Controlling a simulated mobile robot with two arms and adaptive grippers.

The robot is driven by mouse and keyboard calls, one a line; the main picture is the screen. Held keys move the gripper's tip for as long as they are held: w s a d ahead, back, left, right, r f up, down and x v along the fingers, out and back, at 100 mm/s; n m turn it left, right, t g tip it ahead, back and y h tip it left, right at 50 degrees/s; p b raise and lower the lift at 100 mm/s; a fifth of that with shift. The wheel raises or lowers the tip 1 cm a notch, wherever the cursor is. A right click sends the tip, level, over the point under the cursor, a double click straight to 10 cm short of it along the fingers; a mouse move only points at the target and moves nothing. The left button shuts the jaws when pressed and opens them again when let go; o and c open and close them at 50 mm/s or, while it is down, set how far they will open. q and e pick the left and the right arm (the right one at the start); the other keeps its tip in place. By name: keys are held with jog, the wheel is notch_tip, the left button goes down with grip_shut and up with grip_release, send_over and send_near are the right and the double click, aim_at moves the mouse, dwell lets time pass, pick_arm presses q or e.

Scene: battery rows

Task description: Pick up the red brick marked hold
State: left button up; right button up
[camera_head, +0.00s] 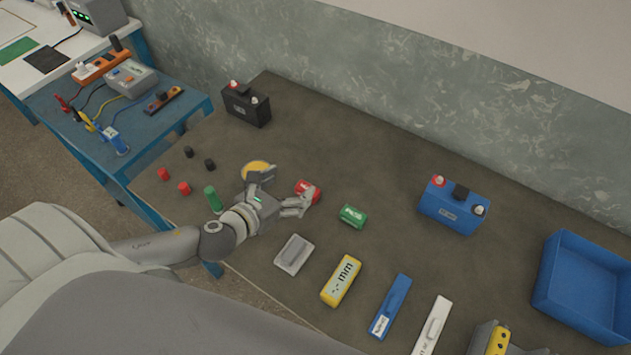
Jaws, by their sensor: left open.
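A red brick (307,190) lies on the dark table, with white marking on it too small to read. My left gripper (281,192) reaches in from the left, its fingers open beside the red brick. One finger is at the brick's near side, and I cannot tell whether it touches. A green brick (352,216) with white lettering lies to the right of the red one. My right gripper is not in view.
Behind the gripper is a yellow round thing (257,168); a green cylinder (213,199) stands to its left. A black battery (246,105) and a blue battery (453,206) stand farther back. A yellow meter (341,281) lies in front; a blue bin (583,290) is at right.

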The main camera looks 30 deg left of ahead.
pick_arm(q)
jog(key=b, duration=0.1)
send_near(302, 185)
jog(key=shift+w+d+f, duration=0.25)
jog(key=shift+d+f, duration=0.35)
jog(key=shift+d, duration=0.25)
jog(key=shift+w, duration=0.5)
jog(key=shift+w+d+f, duration=0.15)
jog(key=shift+w+f, duration=0.05)
jog(key=shift+w, duration=0.1)
jog(key=shift+x, duration=0.85)
jog(key=x, duration=0.3)
jog(key=shift+w+d+p, duration=0.1)
jog(key=shift+w+p, duration=0.15)
jog(key=shift+p, duration=0.15)
jog(key=shift+w+f, duration=0.2)
jog(key=shift+w, duration=0.2)
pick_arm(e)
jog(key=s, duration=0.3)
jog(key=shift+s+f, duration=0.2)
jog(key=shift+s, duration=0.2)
pick_arm(q)
jog(key=shift+c, duration=0.4)
jog(key=c, duration=1)
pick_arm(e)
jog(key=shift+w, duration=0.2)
